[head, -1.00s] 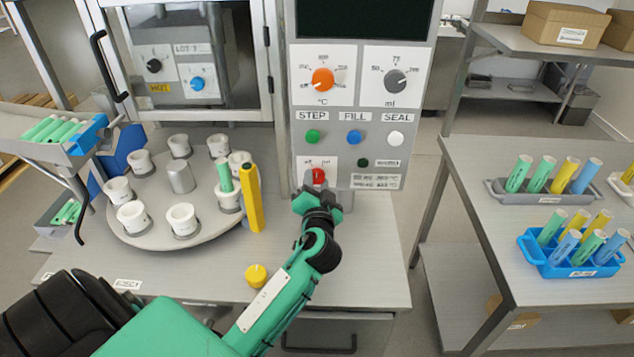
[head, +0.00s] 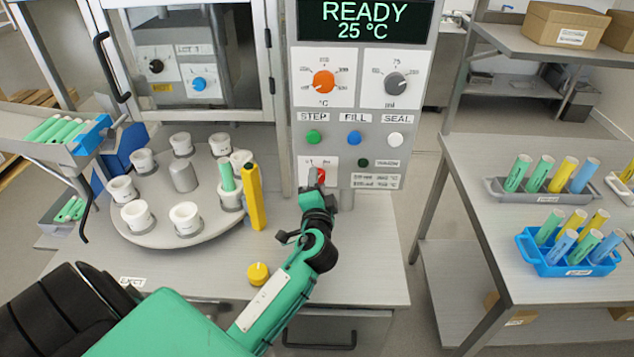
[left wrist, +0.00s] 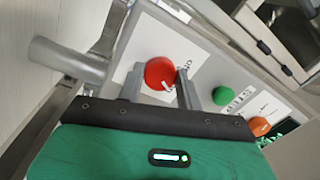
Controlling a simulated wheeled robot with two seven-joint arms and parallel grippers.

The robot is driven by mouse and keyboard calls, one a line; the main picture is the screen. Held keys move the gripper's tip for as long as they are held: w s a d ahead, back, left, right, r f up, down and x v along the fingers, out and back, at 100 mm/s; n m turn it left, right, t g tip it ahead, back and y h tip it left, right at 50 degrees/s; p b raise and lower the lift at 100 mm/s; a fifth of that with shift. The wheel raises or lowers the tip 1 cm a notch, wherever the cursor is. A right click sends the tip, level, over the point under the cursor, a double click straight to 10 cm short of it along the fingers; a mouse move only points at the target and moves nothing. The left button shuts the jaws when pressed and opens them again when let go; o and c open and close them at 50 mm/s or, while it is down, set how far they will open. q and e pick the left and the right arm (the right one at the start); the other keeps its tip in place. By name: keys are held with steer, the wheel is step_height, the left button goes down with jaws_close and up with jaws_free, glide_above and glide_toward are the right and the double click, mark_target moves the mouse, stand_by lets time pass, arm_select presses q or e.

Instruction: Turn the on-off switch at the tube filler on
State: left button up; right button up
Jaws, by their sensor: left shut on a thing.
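The on-off switch (head: 320,174) is a red knob on a white plate, low on the grey panel of the tube filler (head: 437,55). The tube filler's display (head: 365,22) is lit and reads READY 25 °C. My left gripper (head: 316,183) is at the switch and hides part of it. In the left wrist view the round red switch (left wrist: 160,72) sits between the two fingers of my left gripper (left wrist: 160,86), which is shut on it. My right gripper is not in view.
A turntable (head: 150,228) with white cups and a green tube stands to the left. Beside it are a yellow upright piece (head: 253,197) and a yellow knob (head: 258,274). Green, blue and white buttons sit above the switch. A side table (head: 470,180) on the right carries tube racks.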

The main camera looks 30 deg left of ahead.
arm_select(q)
steer(key=o, duration=1)
steer(key=shift+s, duration=0.1)
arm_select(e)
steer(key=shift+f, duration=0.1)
arm_select(q)
steer(key=b+v, duration=0.4)
steer(key=v, duration=0.9)
steer(key=shift+s+d, duration=0.15)
steer(key=shift+s, duration=0.15)
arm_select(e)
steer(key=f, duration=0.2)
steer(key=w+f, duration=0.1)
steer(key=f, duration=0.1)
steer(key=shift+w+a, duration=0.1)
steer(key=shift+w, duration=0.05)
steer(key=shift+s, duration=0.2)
